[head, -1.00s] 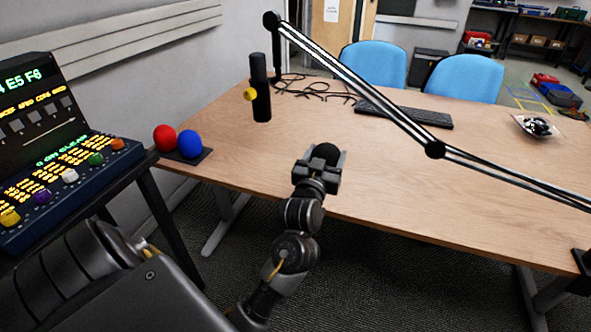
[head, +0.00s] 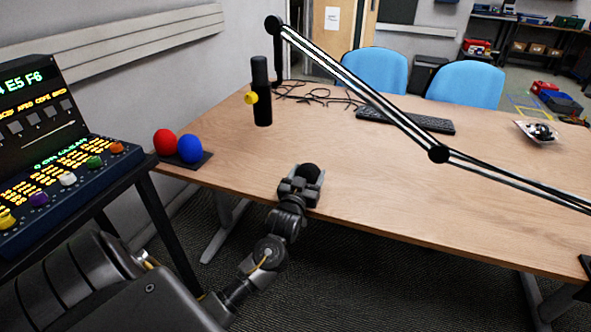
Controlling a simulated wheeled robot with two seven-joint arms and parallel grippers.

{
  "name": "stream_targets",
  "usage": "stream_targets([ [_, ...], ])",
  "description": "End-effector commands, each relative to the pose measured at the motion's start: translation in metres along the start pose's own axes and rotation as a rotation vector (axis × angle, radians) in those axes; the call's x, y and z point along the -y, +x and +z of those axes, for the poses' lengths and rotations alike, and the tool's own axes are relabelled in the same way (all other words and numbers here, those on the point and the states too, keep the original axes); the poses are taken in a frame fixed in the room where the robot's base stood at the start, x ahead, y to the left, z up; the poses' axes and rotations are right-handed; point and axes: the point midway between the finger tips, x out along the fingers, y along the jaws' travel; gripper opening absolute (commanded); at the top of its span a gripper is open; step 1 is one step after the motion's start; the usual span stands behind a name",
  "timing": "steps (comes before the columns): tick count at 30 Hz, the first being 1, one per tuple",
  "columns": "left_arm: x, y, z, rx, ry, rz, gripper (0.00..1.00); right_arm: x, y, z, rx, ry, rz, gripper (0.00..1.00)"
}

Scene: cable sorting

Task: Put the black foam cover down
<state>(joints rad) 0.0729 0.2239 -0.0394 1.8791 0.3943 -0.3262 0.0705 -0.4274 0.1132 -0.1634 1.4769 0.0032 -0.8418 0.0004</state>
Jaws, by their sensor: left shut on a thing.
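The black foam cover (head: 310,171) is a small round dark ball. My left gripper (head: 305,176) is shut on it, at the near edge of the wooden table. The gripper hides the cover's lower part, and I cannot tell whether the cover touches the tabletop. My right gripper is not in view.
Red (head: 165,142) and blue (head: 190,148) balls sit on a black stand (head: 200,161) at the table's left corner. A black microphone (head: 261,92) hangs from a boom arm (head: 360,88) that crosses above the wooden table (head: 400,185). A keyboard (head: 405,120) and cables lie farther back.

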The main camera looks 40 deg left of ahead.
Motion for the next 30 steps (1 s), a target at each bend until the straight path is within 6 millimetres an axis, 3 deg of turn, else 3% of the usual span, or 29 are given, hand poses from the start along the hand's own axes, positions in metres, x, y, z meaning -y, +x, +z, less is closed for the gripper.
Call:
stream_targets([
  [11,0.0,-0.001,0.004,0.001,0.001,0.0,0.43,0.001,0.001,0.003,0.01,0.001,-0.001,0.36],
  [12,0.0,-0.001,0.005,0.001,0.001,0.0,0.66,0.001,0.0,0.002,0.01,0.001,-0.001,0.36],
  [17,0.0,-0.001,0.004,0.001,0.001,0.0,0.86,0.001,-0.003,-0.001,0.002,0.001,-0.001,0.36],
  [27,0.0,0.0,0.0,-0.001,0.001,0.0,0.86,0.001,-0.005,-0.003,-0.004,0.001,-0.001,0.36],
  [30,0.0,-0.012,0.002,0.003,0.0,0.001,0.86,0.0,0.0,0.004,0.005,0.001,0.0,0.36],
])
